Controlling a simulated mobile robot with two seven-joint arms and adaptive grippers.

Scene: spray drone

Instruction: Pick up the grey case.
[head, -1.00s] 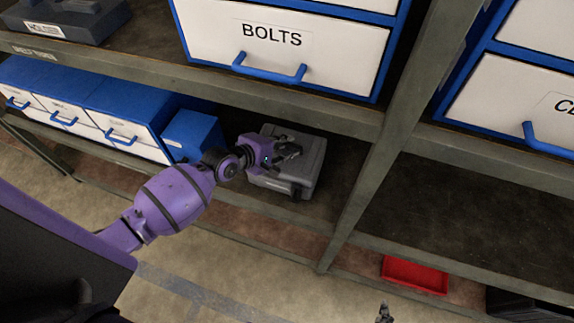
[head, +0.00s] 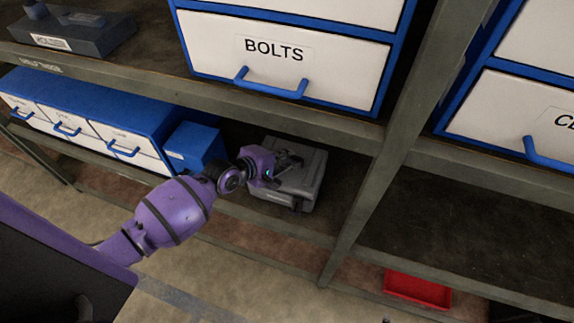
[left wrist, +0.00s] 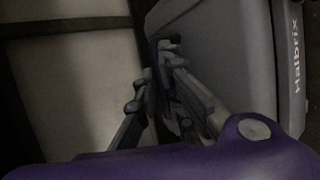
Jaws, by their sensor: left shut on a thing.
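The grey case (head: 312,172) rests on the lower shelf, under the bolts drawer, next to a small blue box. My left gripper (head: 290,161) reaches in from the left and lies over the case's top. In the left wrist view the gripper's dark fingers (left wrist: 166,55) close together at the near side of the grey case (left wrist: 238,50), which bears the lettering "Halbrix". The fingers are shut on a dark part at the case's edge, seemingly its handle; the dim picture hides the exact contact. My right gripper does not show clearly.
A small blue box (head: 196,147) and blue-and-white drawers (head: 100,118) stand left of the case. The upper shelf's edge (head: 210,88) runs above it. A shelf post (head: 372,180) stands to the right. A red tray (head: 417,289) lies low at the right.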

